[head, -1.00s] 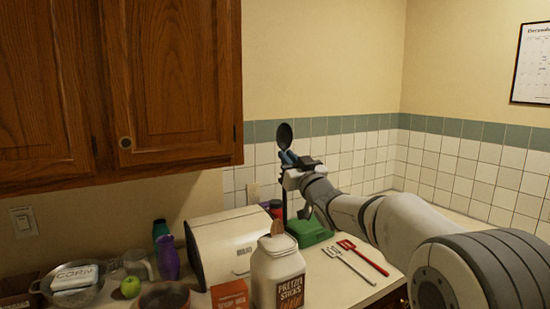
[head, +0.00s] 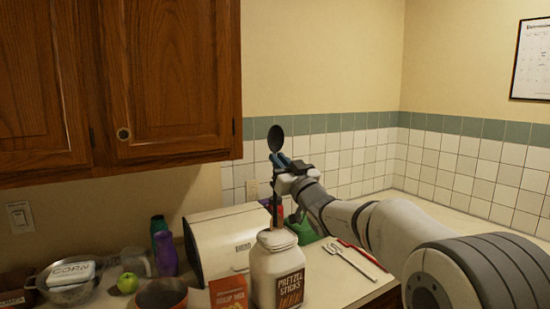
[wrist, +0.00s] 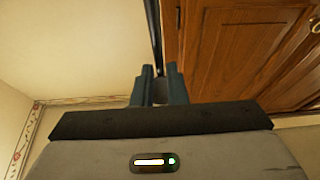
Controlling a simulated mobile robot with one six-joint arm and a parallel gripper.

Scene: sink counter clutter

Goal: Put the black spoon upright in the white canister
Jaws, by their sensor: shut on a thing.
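The black spoon (head: 276,138) is upright with its bowl up in the head view. My gripper (head: 279,161) is shut on its handle below the bowl. The handle runs down from the gripper toward the mouth of the white canister (head: 262,262), labelled pretzel sticks. The handle's lower end appears at or just behind the canister's rim; I cannot tell whether it is inside. In the wrist view, my gripper's blue-grey fingers (wrist: 160,88) close around the thin dark spoon handle (wrist: 154,40).
A cream bread box (head: 220,240) stands behind the canister to the left. An orange-brown box (head: 229,293) is beside the canister. Red and white utensils (head: 355,262) lie on the counter to the right. A wooden cabinet (head: 170,80) hangs at upper left.

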